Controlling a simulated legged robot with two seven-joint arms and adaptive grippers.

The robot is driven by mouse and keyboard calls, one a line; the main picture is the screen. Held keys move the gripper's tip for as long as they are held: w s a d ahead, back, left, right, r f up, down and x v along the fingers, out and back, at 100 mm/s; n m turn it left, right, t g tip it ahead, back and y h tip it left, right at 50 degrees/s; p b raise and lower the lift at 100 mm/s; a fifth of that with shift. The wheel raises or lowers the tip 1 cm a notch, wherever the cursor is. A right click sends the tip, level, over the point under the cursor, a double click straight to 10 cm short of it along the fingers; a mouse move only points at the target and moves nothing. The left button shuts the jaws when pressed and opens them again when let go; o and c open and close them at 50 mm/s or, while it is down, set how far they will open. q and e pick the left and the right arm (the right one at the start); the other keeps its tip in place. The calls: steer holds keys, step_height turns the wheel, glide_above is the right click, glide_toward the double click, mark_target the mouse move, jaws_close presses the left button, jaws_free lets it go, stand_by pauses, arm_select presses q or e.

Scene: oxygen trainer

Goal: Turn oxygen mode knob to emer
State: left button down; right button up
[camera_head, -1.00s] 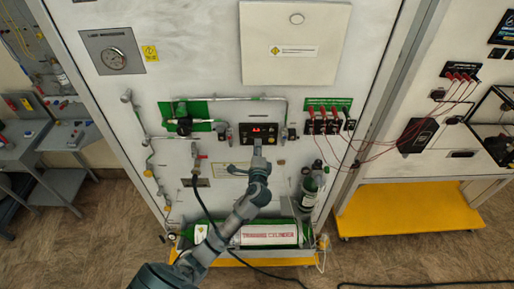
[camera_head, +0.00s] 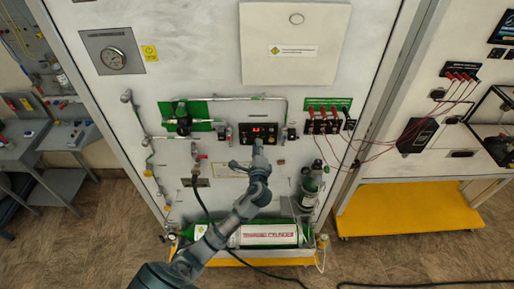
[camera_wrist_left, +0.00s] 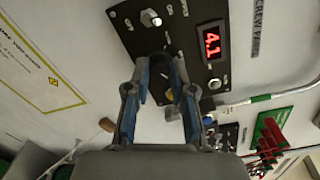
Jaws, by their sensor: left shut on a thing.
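The black oxygen panel (camera_head: 272,128) is on the white trainer wall in the head view. In the left wrist view the black panel (camera_wrist_left: 183,38) has a red display (camera_wrist_left: 211,44) reading 4.1 and a white-tipped supply switch (camera_wrist_left: 151,18). My left gripper (camera_head: 257,143) reaches the lower middle of the panel. In the wrist view its blue-padded fingertips (camera_wrist_left: 167,62) meet the panel and are shut on what seems to be the oxygen mode knob. The knob is hidden by the fingers, so its setting cannot be read. My right gripper is not in view.
Red-handled leads (camera_head: 323,126) hang right of the panel. A green plate with fittings (camera_head: 184,117) is to its left. A green and white cylinder (camera_head: 270,235) lies below behind my arm. A black hose (camera_head: 203,202) hangs close to my forearm.

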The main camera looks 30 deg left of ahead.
arm_select(q)
steer(key=c, duration=1.2)
jaws_free()
steer(key=shift+d+f, duration=0.1)
steer(key=shift+f, duration=0.25)
steer(key=shift+o, duration=1.1)
steer(key=shift+w+r, duration=0.1)
steer(key=shift+w, duration=0.05)
steer(key=v, duration=1.2)
